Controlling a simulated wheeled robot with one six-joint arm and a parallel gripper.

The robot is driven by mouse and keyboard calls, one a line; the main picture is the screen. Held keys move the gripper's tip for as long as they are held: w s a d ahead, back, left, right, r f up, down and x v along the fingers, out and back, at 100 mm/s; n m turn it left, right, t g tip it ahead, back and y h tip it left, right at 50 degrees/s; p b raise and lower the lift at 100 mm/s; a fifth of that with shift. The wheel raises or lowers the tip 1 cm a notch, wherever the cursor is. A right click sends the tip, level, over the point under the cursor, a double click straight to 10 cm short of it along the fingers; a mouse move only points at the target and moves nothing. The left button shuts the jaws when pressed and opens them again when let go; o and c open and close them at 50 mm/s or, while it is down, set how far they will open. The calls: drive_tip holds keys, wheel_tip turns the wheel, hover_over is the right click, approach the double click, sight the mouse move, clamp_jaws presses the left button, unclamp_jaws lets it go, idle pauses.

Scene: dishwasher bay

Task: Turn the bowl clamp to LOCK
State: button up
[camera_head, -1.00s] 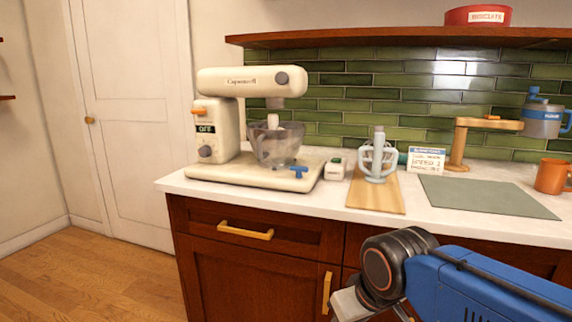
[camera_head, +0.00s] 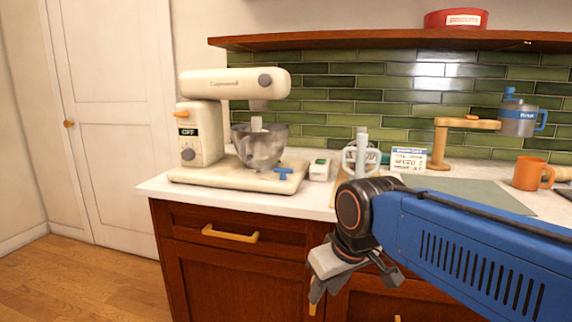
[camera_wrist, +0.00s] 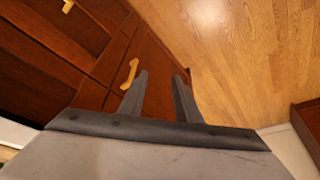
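The bowl clamp (camera_head: 284,174) is a small blue T-shaped handle on the front right of the cream mixer's base (camera_head: 225,181). Its LOCK marking is too small to read. The mixer (camera_head: 203,134) stands on the left end of the counter, with a glassy grey bowl (camera_head: 259,147) under its head. My gripper (camera_head: 318,287) hangs in front of the cabinet, below the counter edge and to the lower right of the clamp. In the wrist view my gripper (camera_wrist: 160,85) shows two fingers apart with nothing between them, pointing at a cabinet door and the floor.
A small white-green device (camera_head: 319,170) stands right of the clamp. A beater on a wooden board, a card (camera_head: 408,160), a wooden stand (camera_head: 440,146) and an orange mug (camera_head: 532,173) are farther right. A yellow drawer handle (camera_head: 230,234) sticks out below the counter.

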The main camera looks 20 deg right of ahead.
drive_tip(key=w+d+r+n+g+y, duration=0.1)
drive_tip(key=w+d+r+n, duration=0.1)
drive_tip(key=w+r, duration=0.75)
drive_tip(key=w+d+r+n+y, duration=0.15)
drive_tip(key=w+r, duration=0.45)
drive_tip(key=r, duration=0.6)
drive_tip(key=n, duration=0.6)
approach(283, 173)
drive_tip(key=shift+g+y, duration=0.3)
drive_tip(key=shift+y, duration=0.05)
drive_tip(key=x, duration=0.2)
drive_tip(key=w+x, duration=0.1)
drive_tip(key=x, duration=0.3)
drive_tip(key=shift+w+d+f, duration=0.15)
drive_tip(key=shift+w+d, duration=0.1)
drive_tip(key=shift+d, duration=0.05)
drive_tip(key=shift+c, duration=0.2)
clamp_jaws()
